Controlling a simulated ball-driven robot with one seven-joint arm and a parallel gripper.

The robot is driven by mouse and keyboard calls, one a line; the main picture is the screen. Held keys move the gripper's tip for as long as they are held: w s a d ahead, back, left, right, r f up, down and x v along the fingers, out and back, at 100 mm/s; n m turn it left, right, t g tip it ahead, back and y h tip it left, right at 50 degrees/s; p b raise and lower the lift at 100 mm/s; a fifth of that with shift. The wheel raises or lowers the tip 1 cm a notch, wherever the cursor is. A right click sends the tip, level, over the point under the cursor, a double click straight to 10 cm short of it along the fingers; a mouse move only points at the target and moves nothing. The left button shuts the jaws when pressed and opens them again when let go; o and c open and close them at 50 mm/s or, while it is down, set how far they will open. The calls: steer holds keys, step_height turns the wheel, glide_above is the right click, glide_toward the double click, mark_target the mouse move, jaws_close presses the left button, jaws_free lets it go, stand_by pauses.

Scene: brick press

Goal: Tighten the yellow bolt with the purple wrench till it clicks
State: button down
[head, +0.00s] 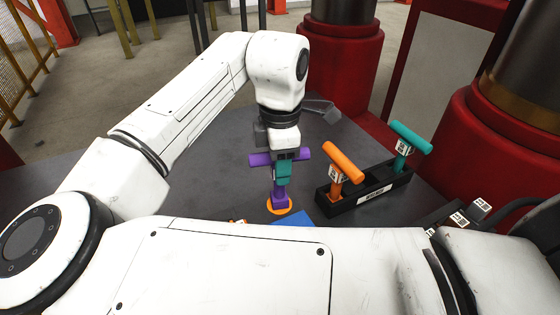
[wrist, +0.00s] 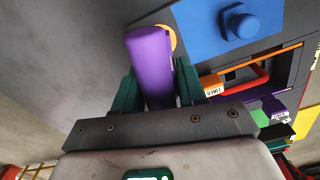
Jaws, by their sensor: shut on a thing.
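The purple wrench (head: 259,159) is a T-shaped tool standing about upright. My gripper (head: 284,170) is shut on its crossbar, with teal fingers on either side. In the wrist view the purple handle (wrist: 150,60) lies between the fingers of my gripper (wrist: 157,88). The wrench's foot stands inside an orange-yellow ring (head: 279,211) on the dark table; part of that ring (wrist: 173,40) shows behind the handle in the wrist view. The yellow bolt itself is hidden, and I cannot tell how the wrench's foot sits on it.
A black rack (head: 370,194) to the right holds an orange wrench (head: 343,162) and a teal wrench (head: 410,137). A blue plate with a blue bolt (wrist: 241,24) is beside the ring. Large red-based columns (head: 340,60) stand behind and right. My arm covers the near table.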

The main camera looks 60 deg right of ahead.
steer(key=shift+m, duration=0.6)
steer(key=shift+r, duration=0.1)
steer(key=shift+m+p, duration=0.5)
steer(key=shift+m, duration=0.7)
steer(key=shift+s+m+p, duration=0.1)
steer(key=shift+m+p, duration=0.2)
steer(key=shift+m, duration=1)
steer(key=shift+m, duration=1.2)
steer(key=shift+p, duration=0.3)
